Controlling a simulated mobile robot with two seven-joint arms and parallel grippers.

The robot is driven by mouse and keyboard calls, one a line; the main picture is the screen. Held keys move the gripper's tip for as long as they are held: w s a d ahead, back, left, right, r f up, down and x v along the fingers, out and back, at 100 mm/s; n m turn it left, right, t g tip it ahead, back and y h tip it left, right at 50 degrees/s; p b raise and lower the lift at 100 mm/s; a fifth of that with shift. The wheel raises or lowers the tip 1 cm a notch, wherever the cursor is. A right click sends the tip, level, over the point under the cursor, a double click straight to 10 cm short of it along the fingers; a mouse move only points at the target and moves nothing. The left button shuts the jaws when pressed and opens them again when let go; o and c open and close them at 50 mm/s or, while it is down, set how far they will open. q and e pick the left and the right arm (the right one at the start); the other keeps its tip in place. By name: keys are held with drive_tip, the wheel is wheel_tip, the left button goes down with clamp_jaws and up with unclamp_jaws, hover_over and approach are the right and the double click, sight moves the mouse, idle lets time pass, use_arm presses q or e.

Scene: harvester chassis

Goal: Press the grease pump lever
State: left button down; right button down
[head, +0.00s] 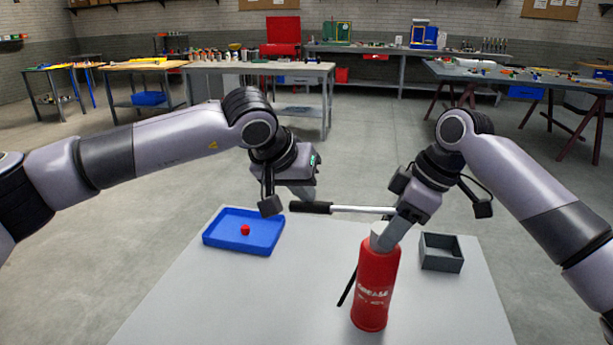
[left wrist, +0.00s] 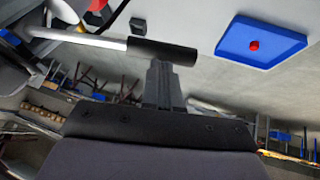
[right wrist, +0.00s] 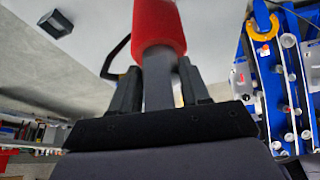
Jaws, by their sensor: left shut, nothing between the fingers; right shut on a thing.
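The red grease pump (head: 372,295) stands upright on the white table, its body marked with white lettering. Its lever, a silver rod (head: 358,209) with a black grip (head: 310,207), points left and lies about level. My right gripper (head: 388,238) is shut on the pump's upper part, just above the red body; the right wrist view shows the red body (right wrist: 158,28) beyond the fingers. My left gripper (head: 308,192) is shut and empty, just above the lever's grip. In the left wrist view its fingertips meet the black grip (left wrist: 165,51) in the picture; contact is unclear.
A blue tray (head: 212,243) with a small red piece (head: 245,230) lies left on the table. A dark grey open box (head: 441,265) stands at the right. A thin black hose (head: 347,288) hangs beside the pump. The front left of the table is clear.

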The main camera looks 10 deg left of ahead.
use_arm(q)
drive_tip(key=shift+s+f, duration=0.1)
drive_tip(key=shift+f, duration=0.45)
drive_tip(key=shift+f+h, duration=0.1)
drive_tip(key=shift+h, duration=0.2)
drive_tip(key=r, duration=0.3)
drive_tip(key=w+r, duration=0.1)
drive_tip(key=r, duration=0.1)
drive_tip(key=shift+w+a, duration=0.1)
drive_tip(key=shift+a, duration=0.3)
drive_tip(key=v, duration=1)
drive_tip(key=shift+d, duration=0.25)
